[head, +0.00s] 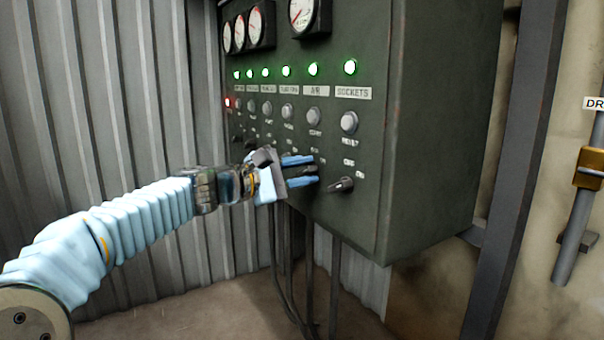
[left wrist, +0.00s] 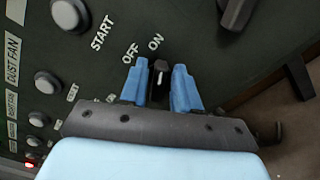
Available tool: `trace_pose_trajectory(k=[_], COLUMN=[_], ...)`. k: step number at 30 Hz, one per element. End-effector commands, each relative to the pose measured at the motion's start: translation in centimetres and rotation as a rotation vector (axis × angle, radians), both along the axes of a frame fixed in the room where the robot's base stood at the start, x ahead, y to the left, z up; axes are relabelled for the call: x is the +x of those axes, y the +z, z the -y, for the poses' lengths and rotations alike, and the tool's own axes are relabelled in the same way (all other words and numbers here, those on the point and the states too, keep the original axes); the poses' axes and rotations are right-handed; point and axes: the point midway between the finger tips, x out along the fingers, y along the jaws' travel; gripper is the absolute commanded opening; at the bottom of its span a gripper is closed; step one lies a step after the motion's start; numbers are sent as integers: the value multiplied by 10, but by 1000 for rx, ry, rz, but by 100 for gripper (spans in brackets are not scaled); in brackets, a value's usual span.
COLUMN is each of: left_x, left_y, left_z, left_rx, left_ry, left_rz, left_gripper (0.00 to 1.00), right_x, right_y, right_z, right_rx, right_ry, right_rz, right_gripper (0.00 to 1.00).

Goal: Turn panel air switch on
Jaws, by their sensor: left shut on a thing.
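The panel (head: 420,120) is a dark green box with a row of rotary switches along its bottom. The AIR label (head: 315,91) sits above a grey start button (head: 314,116). In the left wrist view, the dark air switch (left wrist: 160,72) with a white mark stands between the blue fingertips of my left gripper (left wrist: 160,85). The gripper is shut on it. The knob's end points up in that view, near the ON lettering. My right gripper is out of view.
The sockets switch (head: 341,185) is close to the right of my left fingers; it also shows in the wrist view (left wrist: 237,12). Green lamps (head: 350,67) glow above the buttons, and a red lamp (head: 227,103) glows at left. Cables (head: 309,265) hang below the panel.

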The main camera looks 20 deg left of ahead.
Motion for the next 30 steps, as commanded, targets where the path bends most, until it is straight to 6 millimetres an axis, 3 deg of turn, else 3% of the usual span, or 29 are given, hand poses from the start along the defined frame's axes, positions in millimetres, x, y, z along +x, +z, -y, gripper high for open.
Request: trace_pose_trajectory(k=[4, 5, 6, 15, 19, 30], left_x=[0, 0, 0, -1, -11, -83], left_y=[-1, -1, -1, 0, 0, 0], left_z=[0, 0, 0, -1, -8, -56], left_rx=[1, 1, 1, 0, 0, 0], left_ry=[-2, -2, -2, 0, 1, 2], left_rz=[-1, -1, -1, -1, 0, 0], left_gripper=[1, 34, 40, 40, 40, 40], right_x=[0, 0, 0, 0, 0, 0], right_y=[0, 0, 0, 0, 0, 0], right_z=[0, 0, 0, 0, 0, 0], right_rx=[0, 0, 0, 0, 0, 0], right_ry=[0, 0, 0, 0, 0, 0], right_rz=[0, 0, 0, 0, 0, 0], right_gripper=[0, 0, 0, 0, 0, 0])
